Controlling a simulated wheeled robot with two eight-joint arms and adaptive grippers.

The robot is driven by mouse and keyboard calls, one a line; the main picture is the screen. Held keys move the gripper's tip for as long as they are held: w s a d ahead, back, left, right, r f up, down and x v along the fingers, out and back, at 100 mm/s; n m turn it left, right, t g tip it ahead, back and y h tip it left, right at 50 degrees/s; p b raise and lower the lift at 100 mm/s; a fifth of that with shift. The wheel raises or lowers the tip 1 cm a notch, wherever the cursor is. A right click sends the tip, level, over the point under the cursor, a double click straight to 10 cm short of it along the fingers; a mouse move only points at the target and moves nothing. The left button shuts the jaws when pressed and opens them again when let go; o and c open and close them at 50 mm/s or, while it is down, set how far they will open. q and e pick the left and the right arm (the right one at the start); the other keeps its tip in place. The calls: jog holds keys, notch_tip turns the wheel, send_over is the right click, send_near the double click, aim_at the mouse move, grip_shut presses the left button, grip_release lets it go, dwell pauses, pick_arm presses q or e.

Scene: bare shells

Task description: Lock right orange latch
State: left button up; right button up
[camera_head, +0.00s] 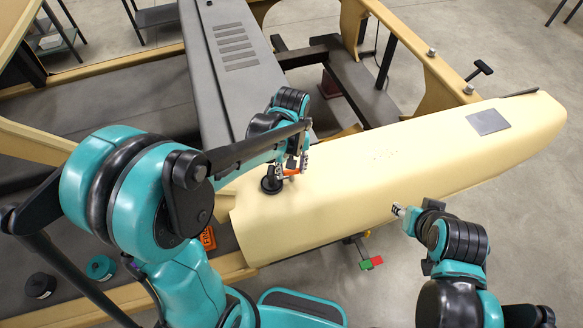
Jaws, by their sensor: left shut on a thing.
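A cream shell panel (400,166) lies lengthwise on the frame in the head view. My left gripper (294,170) is low over the panel's left part. It is shut on a small orange piece (291,172), which looks like an orange latch; the fingers hide much of it. A black round knob (271,184) stands on the panel just left of the fingers. Another orange part (208,238) shows beside my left arm, partly hidden by it. My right gripper (402,211) is over the panel's front edge, apart from the orange pieces; its finger gap is too small to judge.
A grey slotted cover (228,70) runs behind my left gripper. A black T-handle (479,70) stands at the back right. Red and green blocks (371,263) hang below the panel's front edge. Black and teal round parts (100,267) lie at the lower left. Open floor is at the right.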

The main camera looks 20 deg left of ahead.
pick_arm(q)
jog(key=shift+n, duration=0.8)
jog(key=o, duration=1.2)
jog(key=shift+c, duration=0.2)
jog(key=shift+r, duration=0.1)
jog(key=shift+r, duration=3.95)
